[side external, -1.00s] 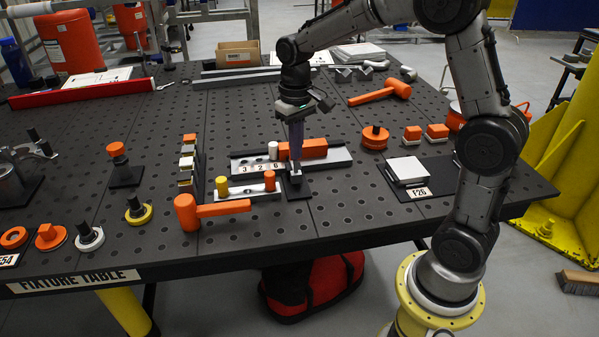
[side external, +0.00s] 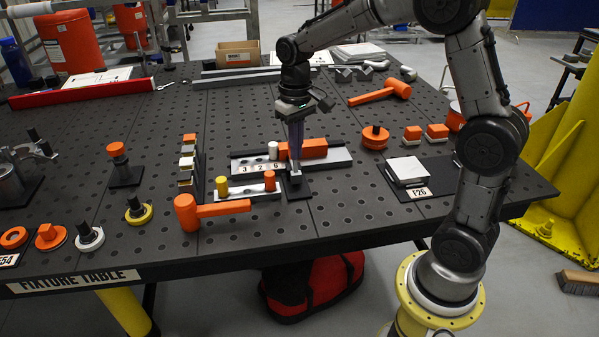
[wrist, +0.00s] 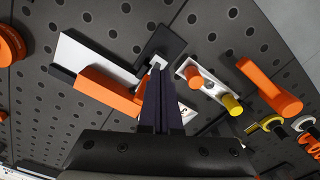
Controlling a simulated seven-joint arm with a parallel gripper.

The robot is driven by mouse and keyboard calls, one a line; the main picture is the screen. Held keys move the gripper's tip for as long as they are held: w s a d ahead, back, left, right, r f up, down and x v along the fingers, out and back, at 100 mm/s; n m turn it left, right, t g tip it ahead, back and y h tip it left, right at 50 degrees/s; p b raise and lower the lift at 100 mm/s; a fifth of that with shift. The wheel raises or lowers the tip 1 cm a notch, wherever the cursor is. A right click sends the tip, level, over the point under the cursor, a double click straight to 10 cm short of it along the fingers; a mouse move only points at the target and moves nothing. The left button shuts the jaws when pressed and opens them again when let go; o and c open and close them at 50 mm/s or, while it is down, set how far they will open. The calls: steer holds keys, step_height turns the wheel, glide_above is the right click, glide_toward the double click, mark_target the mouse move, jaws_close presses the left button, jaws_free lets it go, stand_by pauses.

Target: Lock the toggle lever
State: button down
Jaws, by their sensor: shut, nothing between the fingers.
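My gripper (side external: 295,167) points straight down with its dark fingers together and nothing seen between them. Its tips are at a small pale metal bracket (side external: 295,178) on a black base plate (side external: 298,190), near the middle of the table's front part. In the wrist view the shut fingers (wrist: 160,78) reach to the pale bracket (wrist: 157,61) on the black plate (wrist: 168,43). The fingers cover part of this fixture. I cannot make out a lever's position there, nor whether the tips touch it.
A grey tray with an orange block (side external: 314,148) lies just behind. A rail with yellow and orange pegs (side external: 245,190) and an orange mallet (side external: 187,212) are to the left. Another metal fixture with black knobs (side external: 30,150) stands at far left.

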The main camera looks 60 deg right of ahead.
steer(key=shift+s+a, duration=0.15)
steer(key=shift+a, duration=0.05)
step_height(320, 180, up, 7)
stand_by(0.7)
